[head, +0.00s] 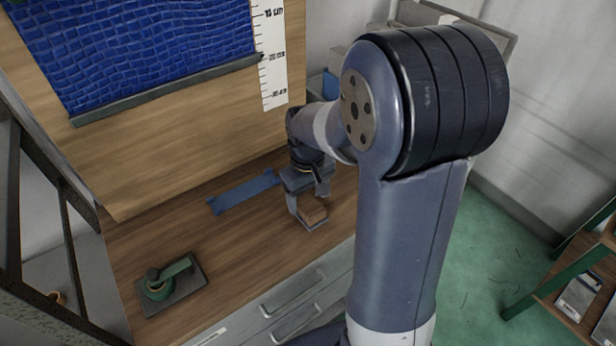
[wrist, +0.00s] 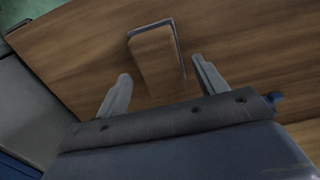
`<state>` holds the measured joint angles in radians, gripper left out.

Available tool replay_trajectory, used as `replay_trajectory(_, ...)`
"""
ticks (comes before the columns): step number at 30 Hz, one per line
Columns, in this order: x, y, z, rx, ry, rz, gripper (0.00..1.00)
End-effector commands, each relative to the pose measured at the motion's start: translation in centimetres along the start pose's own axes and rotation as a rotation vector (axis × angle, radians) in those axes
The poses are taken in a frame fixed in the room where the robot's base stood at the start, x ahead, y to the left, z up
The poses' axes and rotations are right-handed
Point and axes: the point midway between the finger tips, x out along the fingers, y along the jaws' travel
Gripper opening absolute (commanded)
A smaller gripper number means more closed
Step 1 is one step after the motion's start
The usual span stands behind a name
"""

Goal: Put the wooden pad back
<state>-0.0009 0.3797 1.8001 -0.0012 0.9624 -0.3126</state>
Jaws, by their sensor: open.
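The wooden pad (wrist: 156,56) is a small brown block with a grey strip along its far and right edges. In the wrist view it lies on the wooden bench top, at and beyond my fingertips. My gripper (wrist: 161,70) is open, one finger on each side of the pad's near end, with gaps between fingers and pad. In the head view the pad (head: 313,212) shows below my gripper (head: 308,217), near the bench's front edge. I cannot tell the exact height of the fingers above the bench.
A blue strip (head: 245,192) lies on the bench (head: 225,240) left of my gripper. A green tool (head: 165,284) sits on a dark plate (head: 187,290) at the front left. A board with a blue tiled panel (head: 140,45) stands behind. The bench between is clear.

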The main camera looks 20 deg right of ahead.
Motion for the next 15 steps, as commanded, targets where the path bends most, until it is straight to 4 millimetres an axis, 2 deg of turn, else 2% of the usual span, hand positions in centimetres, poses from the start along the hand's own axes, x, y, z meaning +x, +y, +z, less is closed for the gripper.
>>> replay_trajectory(3,-2.9,0.0,-0.1,0.000,0.008,0.003,0.67)
replay_trajectory(9,-6.9,0.0,-0.1,0.000,0.006,0.002,0.67)
replay_trajectory(15,-9.2,0.0,0.0,0.000,0.002,0.001,0.67)
